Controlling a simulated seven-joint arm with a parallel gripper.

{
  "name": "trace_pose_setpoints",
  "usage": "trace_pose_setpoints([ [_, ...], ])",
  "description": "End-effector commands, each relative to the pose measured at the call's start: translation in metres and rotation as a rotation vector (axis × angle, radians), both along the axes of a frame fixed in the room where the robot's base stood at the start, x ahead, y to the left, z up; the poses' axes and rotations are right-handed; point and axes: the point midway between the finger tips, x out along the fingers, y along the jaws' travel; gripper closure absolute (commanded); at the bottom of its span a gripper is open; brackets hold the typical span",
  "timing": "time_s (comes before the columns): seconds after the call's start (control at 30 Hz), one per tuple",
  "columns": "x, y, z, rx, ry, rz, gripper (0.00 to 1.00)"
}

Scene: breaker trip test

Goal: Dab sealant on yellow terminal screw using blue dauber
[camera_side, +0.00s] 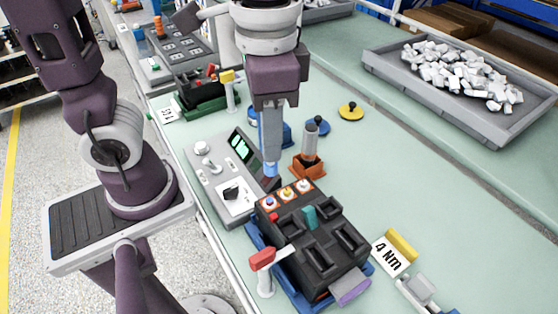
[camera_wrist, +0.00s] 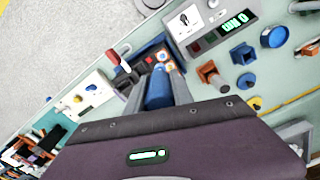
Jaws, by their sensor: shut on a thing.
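My gripper (camera_side: 270,150) is shut on the blue dauber (camera_side: 270,169), which points down. The dauber also shows between the fingers in the wrist view (camera_wrist: 158,90). Its lower end is close to the row of terminal screws on the black breaker (camera_side: 335,250); I cannot tell whether it touches anything. The yellow terminal screw (camera_side: 287,193) appears to be the middle one, between a bluish screw (camera_side: 270,202) and another screw (camera_side: 304,186). In the wrist view the screws are small and partly hidden behind the dauber.
The breaker sits in a blue holder (camera_side: 254,236) with a red-topped lever (camera_side: 262,260) beside it. A grey meter box (camera_side: 203,172) stands left. An orange stand with a grey cylinder (camera_side: 309,145) stands close behind. A yellow disc (camera_side: 350,111) and parts tray (camera_side: 520,118) lie farther back.

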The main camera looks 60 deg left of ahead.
Motion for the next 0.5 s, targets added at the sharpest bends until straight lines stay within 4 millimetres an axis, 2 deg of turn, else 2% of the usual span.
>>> trace_pose_setpoints([
  [0.07, 0.004, 0.000, 0.000, 0.000, 0.000, 0.001, 1.00],
  [0.23, 0.036, 0.000, -0.002, 0.000, 0.002, 0.002, 1.00],
  [0.5, 0.037, 0.000, -0.012, 0.000, 0.001, 0.000, 1.00],
])
